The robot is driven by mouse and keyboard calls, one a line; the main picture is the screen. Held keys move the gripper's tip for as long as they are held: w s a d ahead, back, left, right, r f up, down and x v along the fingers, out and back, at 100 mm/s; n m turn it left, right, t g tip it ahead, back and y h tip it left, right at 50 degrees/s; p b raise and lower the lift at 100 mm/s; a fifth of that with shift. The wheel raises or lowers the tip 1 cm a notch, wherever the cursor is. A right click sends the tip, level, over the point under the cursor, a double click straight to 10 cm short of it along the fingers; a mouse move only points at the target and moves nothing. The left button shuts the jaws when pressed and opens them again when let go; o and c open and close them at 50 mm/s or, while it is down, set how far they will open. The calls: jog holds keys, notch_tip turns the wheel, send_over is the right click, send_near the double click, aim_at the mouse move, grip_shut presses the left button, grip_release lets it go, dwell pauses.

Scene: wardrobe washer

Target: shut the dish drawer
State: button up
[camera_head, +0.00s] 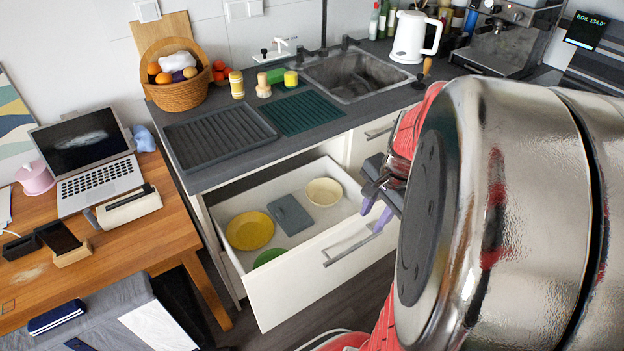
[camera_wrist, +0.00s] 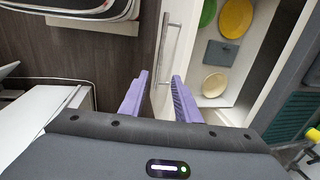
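The dish drawer (camera_head: 318,268) is pulled out below the counter, with a white front and a metal bar handle (camera_head: 350,248). Inside lie a yellow plate (camera_head: 250,231), a green dish (camera_head: 269,257), a grey rectangular item (camera_head: 291,215) and a cream bowl (camera_head: 324,192). My gripper (camera_head: 376,212) is near the right end of the handle. In the wrist view, my gripper's purple fingers (camera_wrist: 160,76) are apart, and the handle (camera_wrist: 169,45) shows beyond and between their tips. I cannot tell whether they touch it. Nothing is held.
The counter (camera_head: 225,167) above holds a drying mat, a fruit basket (camera_head: 178,90) and a sink (camera_head: 354,75). A wooden desk (camera_head: 130,240) with a laptop stands to the left, close to the drawer. Dark floor (camera_wrist: 110,60) lies in front of the drawer.

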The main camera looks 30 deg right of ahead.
aim_at(358, 244)
jog(key=shift+f, duration=0.15)
jog(key=shift+w+f, duration=0.45)
jog(key=shift+f, duration=1.75)
jog(key=shift+w+f, duration=0.45)
jog(key=shift+f, duration=1.75)
jog(key=shift+w+f, duration=0.45)
jog(key=shift+f, duration=1.75)
jog(key=shift+c, duration=0.4)
grip_shut()
jog(key=shift+d, duration=0.15)
jog(key=shift+w, duration=0.15)
